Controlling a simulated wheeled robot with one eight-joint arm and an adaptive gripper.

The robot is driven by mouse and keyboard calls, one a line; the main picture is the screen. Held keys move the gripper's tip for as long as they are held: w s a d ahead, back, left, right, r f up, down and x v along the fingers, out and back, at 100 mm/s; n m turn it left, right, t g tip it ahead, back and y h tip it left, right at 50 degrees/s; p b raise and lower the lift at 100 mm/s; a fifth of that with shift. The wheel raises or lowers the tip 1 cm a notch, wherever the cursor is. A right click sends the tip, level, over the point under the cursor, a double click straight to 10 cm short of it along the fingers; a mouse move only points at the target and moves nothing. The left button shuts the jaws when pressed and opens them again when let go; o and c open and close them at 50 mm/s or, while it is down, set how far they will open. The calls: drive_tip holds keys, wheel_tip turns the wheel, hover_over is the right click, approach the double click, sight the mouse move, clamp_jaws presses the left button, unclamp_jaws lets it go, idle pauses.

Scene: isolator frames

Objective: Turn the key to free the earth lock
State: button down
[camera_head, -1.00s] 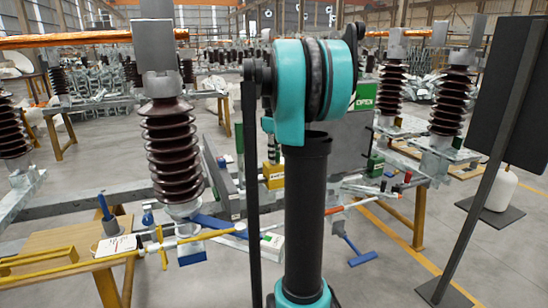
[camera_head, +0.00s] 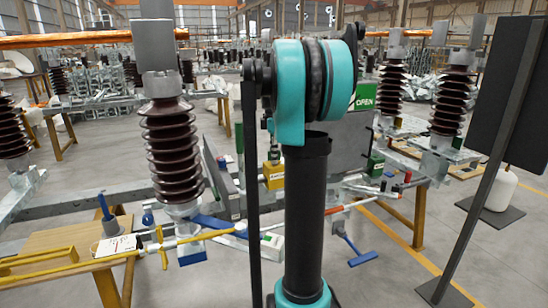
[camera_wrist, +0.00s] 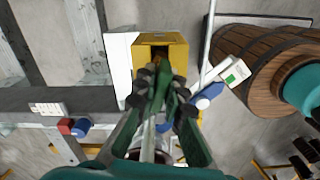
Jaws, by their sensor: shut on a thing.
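The yellow lock box (camera_wrist: 147,42) lies straight ahead of my gripper in the wrist view, with a dark opening in its face. It also shows in the camera_head view (camera_head: 273,182), just left of my arm. My gripper (camera_wrist: 161,92) is at the box, its dark fingers closed together on a narrow greenish piece that appears to be the key (camera_wrist: 160,82). The fingers cover most of the key, so its angle and how deep it sits cannot be told. My arm column hides part of the area right of the box in the camera_head view.
A white panel (camera_wrist: 118,65) stands beside the box. A brown barrel-like body (camera_wrist: 265,65) is at the right of the wrist view. A green OPEN sign (camera_head: 364,97) and a green box (camera_head: 375,165) are right of my arm. A ribbed insulator (camera_head: 170,150) stands left.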

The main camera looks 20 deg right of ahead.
drive_tip(key=n, duration=0.5)
drive_tip(key=shift+n, duration=0.4)
drive_tip(key=c, duration=1.3)
unclamp_jaws()
drive_tip(key=o, duration=0.6)
wheel_tip(320, 180, up, 12)
